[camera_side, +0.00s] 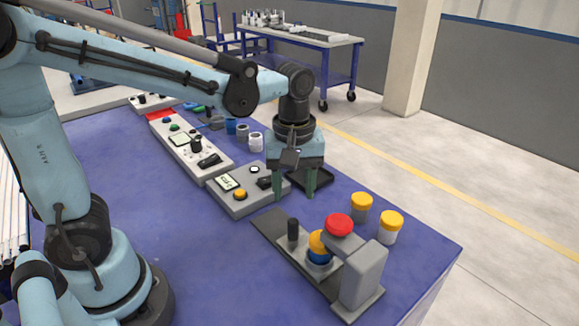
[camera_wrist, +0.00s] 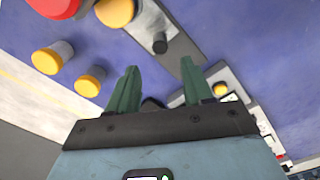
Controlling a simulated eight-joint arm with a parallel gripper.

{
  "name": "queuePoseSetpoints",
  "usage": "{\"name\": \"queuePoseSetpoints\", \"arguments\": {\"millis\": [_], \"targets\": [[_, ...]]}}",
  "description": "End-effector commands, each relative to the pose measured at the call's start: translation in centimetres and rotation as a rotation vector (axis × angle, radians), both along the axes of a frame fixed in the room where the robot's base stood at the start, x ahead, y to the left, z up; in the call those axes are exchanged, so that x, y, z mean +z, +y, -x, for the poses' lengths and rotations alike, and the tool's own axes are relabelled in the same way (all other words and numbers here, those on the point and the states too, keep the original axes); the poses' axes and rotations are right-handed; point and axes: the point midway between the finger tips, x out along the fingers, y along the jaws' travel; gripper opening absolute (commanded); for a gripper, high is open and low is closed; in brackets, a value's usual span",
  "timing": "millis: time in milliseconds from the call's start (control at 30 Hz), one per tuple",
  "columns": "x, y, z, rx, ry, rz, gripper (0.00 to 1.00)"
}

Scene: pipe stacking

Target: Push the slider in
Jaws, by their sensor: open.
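The slider is a flat grey plate (camera_side: 270,228) with an upright black handle (camera_side: 293,231). A yellow-capped pipe with a blue body (camera_side: 319,258) stands by the handle, close to the grey press (camera_side: 361,278) with its red top (camera_side: 339,225). In the wrist view the handle (camera_wrist: 160,44) shows beyond the fingertips, with the yellow cap (camera_wrist: 115,12) and part of the red top (camera_wrist: 55,6) to its left. My gripper (camera_side: 295,196) points down, open and empty, above and behind the slider; its two green fingers (camera_wrist: 160,66) are apart.
Two yellow-capped white containers (camera_side: 361,207) (camera_side: 390,227) stand right of the press. A grey control box (camera_side: 248,203) with a yellow button and a dark tray (camera_side: 312,179) lie near my gripper. The blue table (camera_side: 190,262) is clear left of the slider.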

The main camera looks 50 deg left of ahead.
Motion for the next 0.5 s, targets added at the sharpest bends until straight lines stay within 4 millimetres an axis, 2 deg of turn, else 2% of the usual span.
{"name": "queuePoseSetpoints", "arguments": {"millis": [500], "targets": [[-7.0, 0.0, 0.0, -0.002, 0.000, 0.000, 0.51]]}}
